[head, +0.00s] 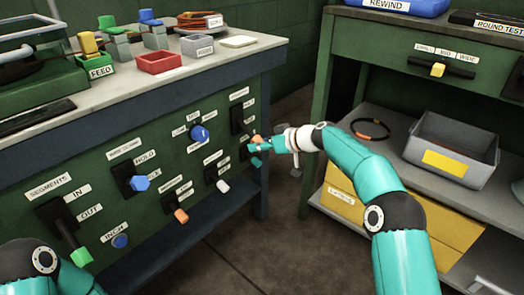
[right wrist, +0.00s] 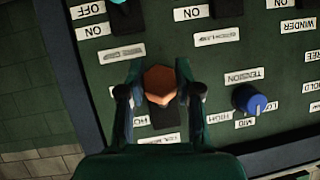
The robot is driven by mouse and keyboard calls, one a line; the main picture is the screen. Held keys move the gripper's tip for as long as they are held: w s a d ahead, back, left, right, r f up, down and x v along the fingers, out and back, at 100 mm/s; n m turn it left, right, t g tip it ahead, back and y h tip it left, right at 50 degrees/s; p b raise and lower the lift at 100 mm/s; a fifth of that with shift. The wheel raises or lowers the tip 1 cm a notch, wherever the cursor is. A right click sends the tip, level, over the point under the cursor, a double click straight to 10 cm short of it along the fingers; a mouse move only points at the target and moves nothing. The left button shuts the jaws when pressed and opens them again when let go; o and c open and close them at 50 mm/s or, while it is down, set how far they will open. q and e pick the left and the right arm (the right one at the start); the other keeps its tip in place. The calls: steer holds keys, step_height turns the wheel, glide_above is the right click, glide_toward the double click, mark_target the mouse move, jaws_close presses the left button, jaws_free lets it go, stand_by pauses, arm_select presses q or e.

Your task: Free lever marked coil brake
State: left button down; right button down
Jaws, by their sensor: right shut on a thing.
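A lever with an orange-brown six-sided knob (right wrist: 160,80) stands on the green panel. In the head view the knob (head: 257,138) is at the panel's right end, partly hidden by my gripper. My right gripper (right wrist: 155,92) is shut on this knob, one finger on each side; it also shows in the head view (head: 258,146). The lever's dark base plate (right wrist: 166,115) shows below the knob in the wrist view. The title label (right wrist: 157,138) near it is too small to read. My left gripper is out of view; only my left arm shows.
Near the held lever are a blue tension knob (right wrist: 249,100), a white knob (head: 222,186) and an orange knob (head: 181,215). A blue hold lever (head: 139,183) and green segments lever (head: 81,256) are farther left. A shelf with a grey bin (head: 432,158) stands right.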

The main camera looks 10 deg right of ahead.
steer(key=shift+s+f, duration=0.15)
steer(key=shift+f, duration=0.4)
steer(key=c, duration=0.8)
jaws_free()
steer(key=shift+d, duration=0.1)
steer(key=shift+o, duration=0.2)
steer(key=shift+r, duration=0.2)
steer(key=shift+r, duration=0.1)
steer(key=shift+d+r, duration=0.1)
steer(key=shift+d, duration=0.1)
steer(key=v, duration=1.1)
steer(key=shift+s, duration=0.2)
steer(key=shift+d, duration=0.2)
